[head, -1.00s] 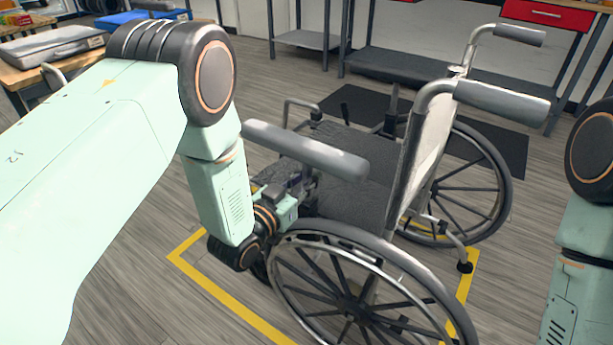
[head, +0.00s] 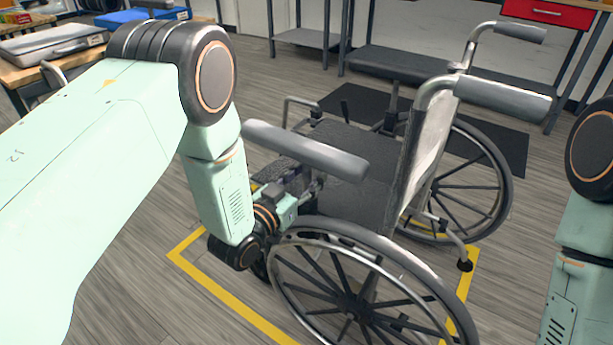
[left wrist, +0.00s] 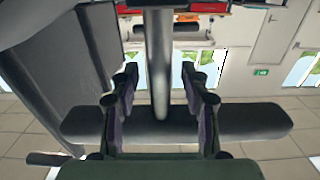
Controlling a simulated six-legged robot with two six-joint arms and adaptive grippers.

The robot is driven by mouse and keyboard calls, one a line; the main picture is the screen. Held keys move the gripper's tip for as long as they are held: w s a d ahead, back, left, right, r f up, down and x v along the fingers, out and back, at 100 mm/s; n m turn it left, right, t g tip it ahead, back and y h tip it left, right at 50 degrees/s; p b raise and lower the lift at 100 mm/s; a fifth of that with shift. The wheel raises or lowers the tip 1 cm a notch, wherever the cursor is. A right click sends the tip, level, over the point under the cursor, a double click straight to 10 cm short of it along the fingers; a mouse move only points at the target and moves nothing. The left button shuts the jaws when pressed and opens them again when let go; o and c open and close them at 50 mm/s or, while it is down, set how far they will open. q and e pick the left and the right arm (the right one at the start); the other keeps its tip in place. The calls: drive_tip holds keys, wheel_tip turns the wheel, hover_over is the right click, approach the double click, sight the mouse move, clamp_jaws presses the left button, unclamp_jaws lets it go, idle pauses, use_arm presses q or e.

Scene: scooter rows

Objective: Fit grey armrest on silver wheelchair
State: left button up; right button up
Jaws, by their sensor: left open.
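The grey armrest (head: 305,150) is a long padded bar at the near side of the silver wheelchair (head: 433,150). It lies about level above the seat's near edge. In the left wrist view the armrest pad (left wrist: 255,120) runs across behind my fingers, with its round grey post (left wrist: 158,60) between them. My left gripper (head: 300,185) is just under the pad, with its jaws apart on either side of the post. The fingers (left wrist: 162,90) show gaps to the post. The post's lower end and its fit in the frame are hidden. My right gripper is out of view.
The wheelchair stands within a yellow floor outline (head: 225,300). The near wheel (head: 290,285) is close to my left gripper. A dark mat (head: 350,100) lies behind the chair. A bench with a red drawer (head: 540,11) stands at the back. Floor at the lower left is free.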

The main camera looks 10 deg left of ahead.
use_arm(q)
drive_tip(key=shift+f, duration=0.1)
drive_tip(key=v, duration=1.2)
drive_tip(key=s+a+f+n+g+y+p, duration=0.3)
drive_tip(key=s+f+g+y, duration=0.2)
drive_tip(key=s+f+g, duration=0.55)
drive_tip(key=s+a+r+n+g+y+p, duration=0.1)
drive_tip(key=s+g+p, duration=0.2)
drive_tip(key=s, duration=0.6)
drive_tip(key=s+a+r+g+p, duration=0.1)
drive_tip(key=s+p, duration=0.4)
drive_tip(key=s, duration=0.5)
drive_tip(key=shift+s+a+r+n+g+y, duration=0.25)
drive_tip(key=shift+s+a+n+g+y, duration=0.25)
drive_tip(key=shift+g, duration=0.55)
